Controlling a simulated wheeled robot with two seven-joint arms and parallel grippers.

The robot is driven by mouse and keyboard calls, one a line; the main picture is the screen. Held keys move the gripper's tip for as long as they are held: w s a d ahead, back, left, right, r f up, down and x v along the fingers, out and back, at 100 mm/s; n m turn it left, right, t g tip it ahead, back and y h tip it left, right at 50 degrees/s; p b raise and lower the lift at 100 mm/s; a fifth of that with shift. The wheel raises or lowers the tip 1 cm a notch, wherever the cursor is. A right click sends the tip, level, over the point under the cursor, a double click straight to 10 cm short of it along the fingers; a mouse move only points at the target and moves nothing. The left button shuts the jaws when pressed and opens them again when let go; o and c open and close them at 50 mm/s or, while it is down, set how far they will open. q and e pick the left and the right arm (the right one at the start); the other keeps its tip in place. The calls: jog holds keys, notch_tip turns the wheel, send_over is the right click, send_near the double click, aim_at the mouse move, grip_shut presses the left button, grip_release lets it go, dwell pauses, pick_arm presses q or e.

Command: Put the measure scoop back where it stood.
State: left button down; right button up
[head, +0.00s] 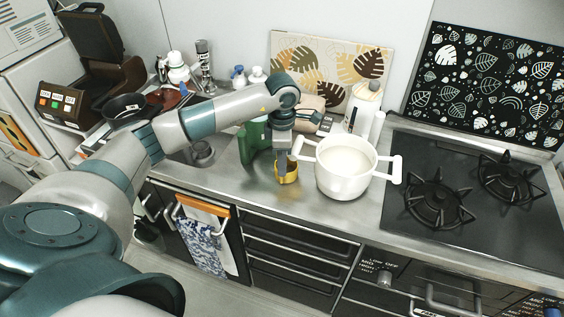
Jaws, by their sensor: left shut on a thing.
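The measure scoop, a small brass-yellow cup (290,176), is at the front part of the steel counter, just left of the white pot (345,168). My left gripper (282,172) points down from above and is shut on the scoop at its left side. The fingers hide part of the scoop. I cannot tell whether its base touches the counter. My right gripper is not in view.
The two-handled pot holds something white; its left handle is close to the scoop. A green object (251,143) stands just behind and left of my gripper. The gas hob (460,190) is at right. Bare counter (235,180) lies left of the scoop.

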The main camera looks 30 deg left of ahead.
pick_arm(q)
jog(key=c, duration=1.6)
grip_release()
jog(key=shift+o, duration=0.2)
